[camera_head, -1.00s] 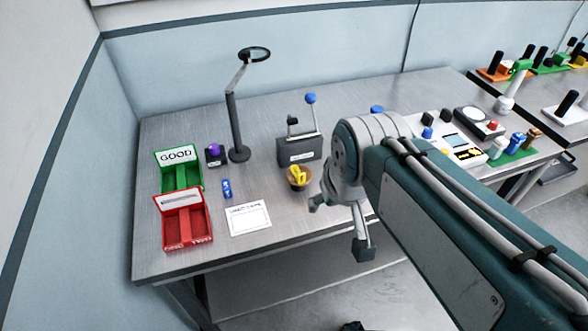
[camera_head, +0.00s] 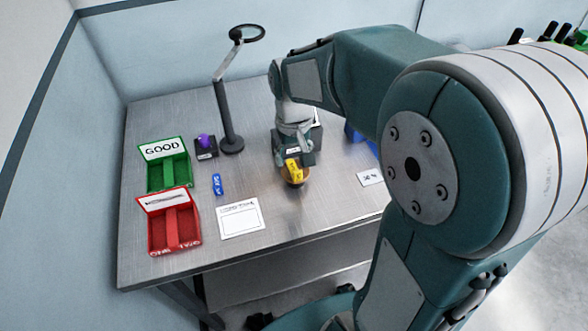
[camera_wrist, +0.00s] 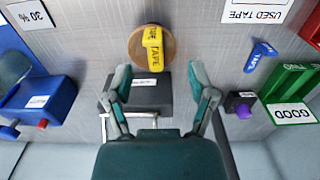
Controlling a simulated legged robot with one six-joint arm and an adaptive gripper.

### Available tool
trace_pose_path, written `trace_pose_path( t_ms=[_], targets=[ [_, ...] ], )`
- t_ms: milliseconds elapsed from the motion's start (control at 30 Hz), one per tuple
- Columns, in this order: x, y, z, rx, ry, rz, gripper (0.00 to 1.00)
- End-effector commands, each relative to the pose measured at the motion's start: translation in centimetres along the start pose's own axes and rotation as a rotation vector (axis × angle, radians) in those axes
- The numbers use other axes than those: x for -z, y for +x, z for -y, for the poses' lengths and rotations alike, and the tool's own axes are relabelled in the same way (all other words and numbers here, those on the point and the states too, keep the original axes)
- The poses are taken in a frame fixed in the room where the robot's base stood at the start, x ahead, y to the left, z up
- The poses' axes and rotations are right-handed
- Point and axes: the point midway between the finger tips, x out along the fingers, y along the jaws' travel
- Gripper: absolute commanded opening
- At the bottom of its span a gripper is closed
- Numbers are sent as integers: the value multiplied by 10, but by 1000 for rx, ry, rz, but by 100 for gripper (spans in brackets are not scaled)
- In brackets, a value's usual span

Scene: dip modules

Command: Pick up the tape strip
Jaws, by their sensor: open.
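The yellow tape strip (camera_head: 293,170), marked "TAPE" in the wrist view (camera_wrist: 154,52), rests on a small round orange-brown holder (camera_wrist: 136,45). In the wrist view it lies just beyond my fingertips, roughly centred between them. My gripper (camera_wrist: 159,82) is open, its two fingers apart with nothing between them. In the head view my gripper (camera_head: 291,152) points down close above and behind the strip. I cannot tell the exact gap. A dark box with a label (camera_wrist: 150,93) lies below my fingers in the wrist view, partly hidden by them.
A blue tagged piece (camera_head: 217,185) and a white "USED TAPE" card (camera_wrist: 248,10) lie to the left in the head view. The green GOOD bin (camera_head: 168,172), red bin (camera_head: 174,228), purple-topped block (camera_head: 205,146) and magnifier lamp (camera_head: 228,120) stand nearby. A blue device (camera_wrist: 38,104) stands opposite.

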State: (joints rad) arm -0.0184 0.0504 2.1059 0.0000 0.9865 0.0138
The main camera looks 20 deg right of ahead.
Motion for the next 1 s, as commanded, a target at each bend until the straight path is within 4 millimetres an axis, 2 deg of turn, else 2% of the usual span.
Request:
trace_pose_path(
  t_ms=[167,500,767,833,933,1000],
  targets=[
    [-1,15,-1,0,1,2,71],
    [-4,60,-6,0,0,1,71],
    [-4,62,-6,0,0,-2,71],
    [-4,62,-6,0,0,-2,45],
    [-4,62,-6,0,0,-2,16],
    [-4,62,-6,0,0,-2,9]
  ],
)
